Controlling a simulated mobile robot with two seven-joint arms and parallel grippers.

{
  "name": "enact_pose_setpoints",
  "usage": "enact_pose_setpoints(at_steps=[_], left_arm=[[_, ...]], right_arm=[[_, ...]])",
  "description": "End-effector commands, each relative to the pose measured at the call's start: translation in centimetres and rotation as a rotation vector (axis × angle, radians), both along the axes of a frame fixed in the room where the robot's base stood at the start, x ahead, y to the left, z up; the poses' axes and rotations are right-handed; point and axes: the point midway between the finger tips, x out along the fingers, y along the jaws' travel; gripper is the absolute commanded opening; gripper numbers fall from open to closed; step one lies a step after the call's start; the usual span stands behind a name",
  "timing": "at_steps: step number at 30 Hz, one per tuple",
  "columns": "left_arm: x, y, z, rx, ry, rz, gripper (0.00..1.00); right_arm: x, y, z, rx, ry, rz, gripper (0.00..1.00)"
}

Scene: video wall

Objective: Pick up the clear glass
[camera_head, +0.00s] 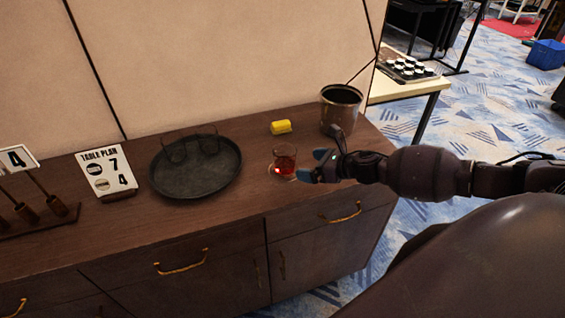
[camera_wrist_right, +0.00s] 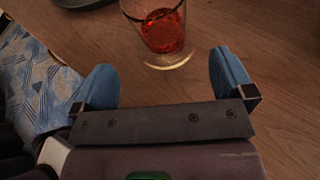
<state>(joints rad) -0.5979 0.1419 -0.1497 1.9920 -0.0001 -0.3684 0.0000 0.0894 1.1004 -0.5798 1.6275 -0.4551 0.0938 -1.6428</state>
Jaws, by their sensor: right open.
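A clear glass (camera_head: 285,159) with reddish liquid in it stands upright on the brown sideboard top, right of the dark round tray. It also shows in the right wrist view (camera_wrist_right: 160,27), at the top, just beyond the fingertips, with its upper part cut off by the frame edge. My right gripper (camera_head: 318,166) is open and empty, just right of the glass; its blue fingers (camera_wrist_right: 165,82) are apart, with bare wood between them and the glass ahead. Two dim see-through glass shapes (camera_head: 176,152) stand on the tray. My left gripper is not in view.
The round tray (camera_head: 195,187) lies left of the glass. A yellow object (camera_head: 281,127) and a dark metal bucket (camera_head: 341,110) stand behind it. A table plan sign (camera_head: 107,172) is at left. The sideboard's front edge (camera_head: 200,231) is nearby.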

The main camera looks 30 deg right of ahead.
Motion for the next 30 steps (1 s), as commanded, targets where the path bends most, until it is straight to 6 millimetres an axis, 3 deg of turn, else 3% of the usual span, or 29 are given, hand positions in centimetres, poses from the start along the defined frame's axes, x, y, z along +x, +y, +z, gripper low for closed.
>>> enact_pose_setpoints(at_steps=[5, 14, 24, 30], left_arm=[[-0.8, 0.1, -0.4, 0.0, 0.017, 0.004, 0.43], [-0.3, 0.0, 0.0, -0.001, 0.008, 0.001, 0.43], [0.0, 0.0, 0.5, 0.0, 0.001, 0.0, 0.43], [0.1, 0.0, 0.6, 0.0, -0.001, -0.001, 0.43]], right_arm=[[1.9, 0.9, -0.8, 0.001, 0.0, 0.0, 1.0], [3.3, 1.6, -1.3, 0.002, -0.001, 0.0, 1.0], [6.6, 3.2, -2.9, 0.002, -0.001, 0.0, 1.0], [7.0, 3.4, -3.2, 0.002, 0.001, -0.001, 1.0]])
